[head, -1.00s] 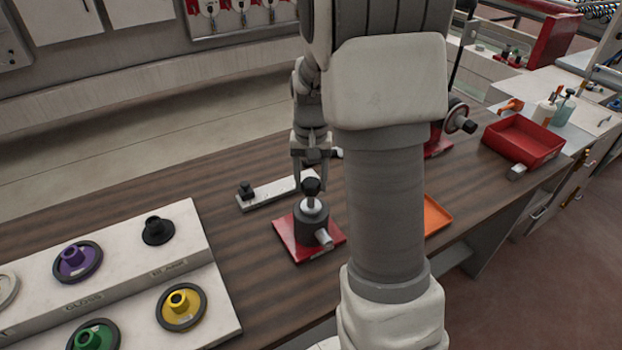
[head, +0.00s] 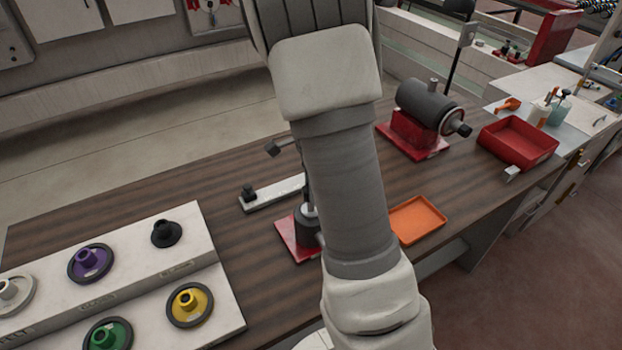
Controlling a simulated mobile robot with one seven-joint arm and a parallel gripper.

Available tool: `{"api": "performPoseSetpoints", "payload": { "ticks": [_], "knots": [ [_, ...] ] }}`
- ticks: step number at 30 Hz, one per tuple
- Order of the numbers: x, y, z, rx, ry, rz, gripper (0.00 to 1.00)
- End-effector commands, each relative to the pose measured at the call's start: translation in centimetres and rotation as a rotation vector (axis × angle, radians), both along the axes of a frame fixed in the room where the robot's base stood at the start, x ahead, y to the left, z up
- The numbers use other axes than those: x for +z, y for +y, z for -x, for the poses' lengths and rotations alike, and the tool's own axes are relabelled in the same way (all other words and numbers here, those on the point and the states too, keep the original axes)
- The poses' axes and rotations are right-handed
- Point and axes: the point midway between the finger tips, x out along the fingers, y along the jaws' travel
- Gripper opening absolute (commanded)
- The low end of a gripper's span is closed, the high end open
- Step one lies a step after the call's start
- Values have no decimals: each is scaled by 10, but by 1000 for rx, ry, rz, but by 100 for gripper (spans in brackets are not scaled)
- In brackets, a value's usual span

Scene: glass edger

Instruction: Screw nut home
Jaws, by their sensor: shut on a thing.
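A dark cylindrical fixture on a red base plate (head: 291,243) stands on the wooden bench, left of my arm. Only its left part shows; my forearm covers the rest. The pale top of its post shows beside the arm, but I cannot make out a nut or black knob on it. My gripper's fingers are hidden behind my arm. A small dark block on a grey bar juts out left of the arm, above the fixture; I cannot tell what it is.
A white bar with a black knob (head: 249,193) lies behind the fixture. A stepped rack (head: 205,238) with coloured wheels stands at left. An orange tray (head: 436,211), a motor on a red stand (head: 411,134) and a red bin (head: 535,160) are at right.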

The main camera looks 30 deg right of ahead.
Motion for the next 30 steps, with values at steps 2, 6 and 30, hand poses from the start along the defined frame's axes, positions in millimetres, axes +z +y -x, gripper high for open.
{"api": "performPoseSetpoints", "payload": {
  "ticks": [2, 6, 30],
  "knots": [
    [5, 1, 1, -112, 3, 1, 0],
    [3, 0, 0, -263, 3, 1, 0],
    [0, 0, 0, -300, 0, 0, 72]
  ]
}}
